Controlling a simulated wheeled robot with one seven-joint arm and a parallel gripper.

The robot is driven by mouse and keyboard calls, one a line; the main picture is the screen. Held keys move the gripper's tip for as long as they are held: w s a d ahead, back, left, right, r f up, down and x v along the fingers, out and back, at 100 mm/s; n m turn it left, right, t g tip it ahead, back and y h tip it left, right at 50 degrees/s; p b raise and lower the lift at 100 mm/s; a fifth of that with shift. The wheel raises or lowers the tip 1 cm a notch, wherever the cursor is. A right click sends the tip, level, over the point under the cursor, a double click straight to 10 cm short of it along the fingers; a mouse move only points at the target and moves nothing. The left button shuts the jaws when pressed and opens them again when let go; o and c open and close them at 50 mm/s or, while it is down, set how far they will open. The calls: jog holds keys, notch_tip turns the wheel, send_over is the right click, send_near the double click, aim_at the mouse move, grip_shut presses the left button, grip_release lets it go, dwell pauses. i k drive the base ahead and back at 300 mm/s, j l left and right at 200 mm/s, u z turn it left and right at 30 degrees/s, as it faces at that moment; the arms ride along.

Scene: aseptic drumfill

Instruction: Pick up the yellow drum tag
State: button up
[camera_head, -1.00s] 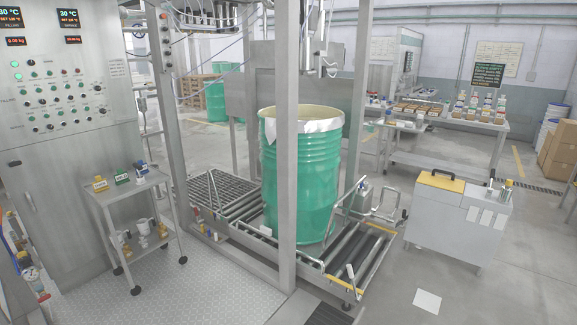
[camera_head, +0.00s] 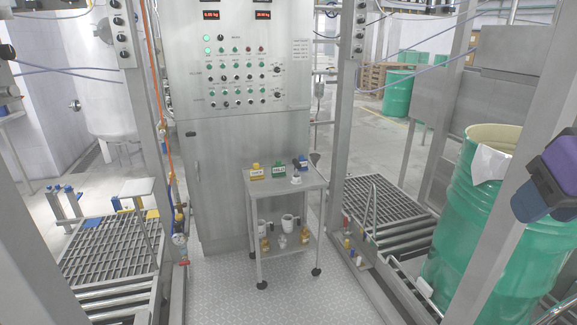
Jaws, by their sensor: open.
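The yellow drum tag (camera_head: 256,170) looks like a small yellow block with a white label. It stands on the top shelf of a steel cart (camera_head: 318,184), at the left end, in front of the control cabinet. A green tag (camera_head: 279,172) stands just right of it, and a blue tag (camera_head: 301,163) is further right. A small white and dark item (camera_head: 296,179) is near the green and blue tags. The fingers of my gripper are not in view. A dark blue and purple piece at the right edge seems to be part of my arm, well away from the cart.
The cart's lower shelf holds white cups and small yellow-brown fittings. A large green drum (camera_head: 460,230) stands on a roller conveyor at the right. Steel posts flank the cart, with grated platforms (camera_head: 110,245) on both sides. The patterned floor (camera_head: 222,290) before the cart is clear.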

aim_at(256, 172)
jog(key=i+u, duration=0.3)
jog(key=i, duration=0.2)
jog(key=i+l+u, duration=0.1)
jog(key=i+u, duration=0.2)
jog(key=i, duration=0.15)
jog(key=i+l+u, duration=0.1)
jog(key=i+u, duration=0.25)
jog(key=i, duration=0.2)
jog(key=i+l+u, duration=0.35)
jog(key=i, duration=0.2)
jog(key=i+l+u, duration=0.35)
jog(key=i, duration=0.15)
jog(key=j, duration=0.1)
